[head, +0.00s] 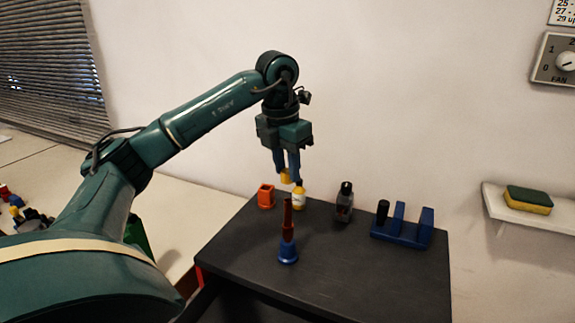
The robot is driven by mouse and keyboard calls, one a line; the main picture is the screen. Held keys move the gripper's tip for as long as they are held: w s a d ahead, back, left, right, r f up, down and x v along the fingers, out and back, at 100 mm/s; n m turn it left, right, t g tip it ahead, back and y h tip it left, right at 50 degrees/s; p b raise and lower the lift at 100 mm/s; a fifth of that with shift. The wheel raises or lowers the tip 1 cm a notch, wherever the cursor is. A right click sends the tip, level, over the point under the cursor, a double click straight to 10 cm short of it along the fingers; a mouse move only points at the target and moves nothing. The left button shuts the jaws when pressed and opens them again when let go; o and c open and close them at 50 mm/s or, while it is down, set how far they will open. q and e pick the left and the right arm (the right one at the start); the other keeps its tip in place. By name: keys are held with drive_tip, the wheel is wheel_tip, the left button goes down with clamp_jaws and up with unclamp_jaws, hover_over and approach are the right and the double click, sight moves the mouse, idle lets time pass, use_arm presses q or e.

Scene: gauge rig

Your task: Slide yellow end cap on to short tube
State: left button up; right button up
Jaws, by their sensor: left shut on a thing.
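My left gripper (291,177) points down above the black table top, its two blue fingers close together. It is shut on the yellow end cap (285,177), a small yellow piece partly hidden at the fingertips. A short brown-red tube (287,218) stands upright in a blue round base (288,253) on the table. The cap shows above the tube's top in the picture, apart from it; I cannot tell the gap in depth. My right gripper is out of view.
A white-and-yellow bottle (299,199) stands just behind the tube. An orange open block (265,196) is at left, a dark bottle (344,203) at right, and a blue rack (402,230) further right. The front of the black table (350,280) is clear.

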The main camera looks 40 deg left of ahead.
sight(288, 200)
use_arm(q)
drive_tip(key=shift+f+b, duration=0.5)
drive_tip(key=shift+f, duration=0.45)
wheel_tip(288, 200, down, 2)
drive_tip(key=shift+w+f+b, duration=0.1)
drive_tip(key=shift+b, duration=0.5)
drive_tip(key=shift+f, duration=0.35)
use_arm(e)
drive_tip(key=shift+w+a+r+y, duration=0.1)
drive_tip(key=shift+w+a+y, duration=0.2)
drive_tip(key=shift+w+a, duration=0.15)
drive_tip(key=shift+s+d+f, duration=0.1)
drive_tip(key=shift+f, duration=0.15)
use_arm(q)
drive_tip(key=shift+f+b, duration=0.55)
drive_tip(key=shift+f, duration=0.25)
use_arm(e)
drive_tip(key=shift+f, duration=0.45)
